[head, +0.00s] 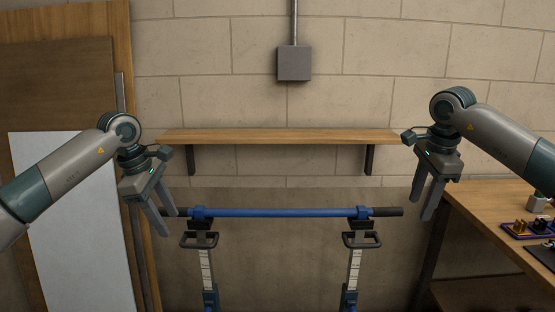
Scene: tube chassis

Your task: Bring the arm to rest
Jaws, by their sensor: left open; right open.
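My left gripper (164,225) hangs at the left of the head view, its fingers pointing down and apart, with nothing between them. It is near the left end of a blue tube (280,212), and one finger overlaps the tube's dark end in the picture; I cannot tell whether they touch. My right gripper (421,212) hangs at the right, fingers down and apart, empty. It is just right of the tube's right dark end. The tube lies level across two stands with dark handles (198,240) and (362,240).
A wooden shelf (280,136) runs along the block wall behind. A grey box (294,64) hangs above it. Boards (75,220) lean at the left.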

